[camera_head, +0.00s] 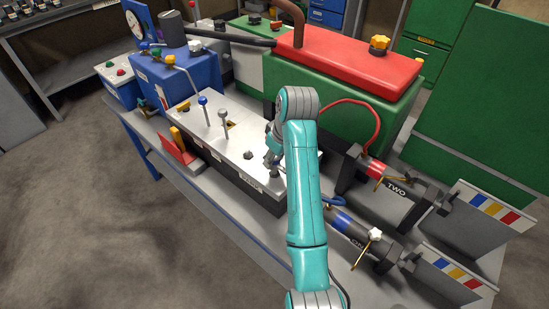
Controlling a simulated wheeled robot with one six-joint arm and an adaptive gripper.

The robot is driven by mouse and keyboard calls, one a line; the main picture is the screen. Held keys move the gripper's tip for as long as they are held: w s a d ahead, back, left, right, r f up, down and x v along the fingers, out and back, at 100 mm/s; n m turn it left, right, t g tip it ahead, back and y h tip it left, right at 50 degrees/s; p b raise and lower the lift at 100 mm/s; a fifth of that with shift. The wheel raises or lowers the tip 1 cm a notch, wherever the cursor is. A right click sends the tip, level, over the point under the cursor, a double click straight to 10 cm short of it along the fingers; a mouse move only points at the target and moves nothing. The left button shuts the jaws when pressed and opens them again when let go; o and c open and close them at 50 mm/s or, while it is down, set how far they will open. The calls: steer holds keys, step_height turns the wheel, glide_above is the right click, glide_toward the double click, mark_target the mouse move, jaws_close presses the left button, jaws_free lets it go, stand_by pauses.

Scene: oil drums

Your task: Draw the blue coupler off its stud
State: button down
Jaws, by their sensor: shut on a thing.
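My gripper (272,170) points down at the right part of the grey-topped block, just left of my teal forearm. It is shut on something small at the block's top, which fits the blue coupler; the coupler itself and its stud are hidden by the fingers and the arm. A blue hose (336,202) comes out from behind my arm on the right, near the cylinder with a blue band (343,219). I cannot tell whether the coupler is still seated on the stud.
The grey-topped block (228,143) carries upright levers, one blue-knobbed (203,100). A red hose (368,105) runs from the green tank with a red top (350,68) to the cylinder marked TWO (398,190). Striped plates (490,212) stand at right.

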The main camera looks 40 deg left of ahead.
steer(key=shift+r, duration=1.7)
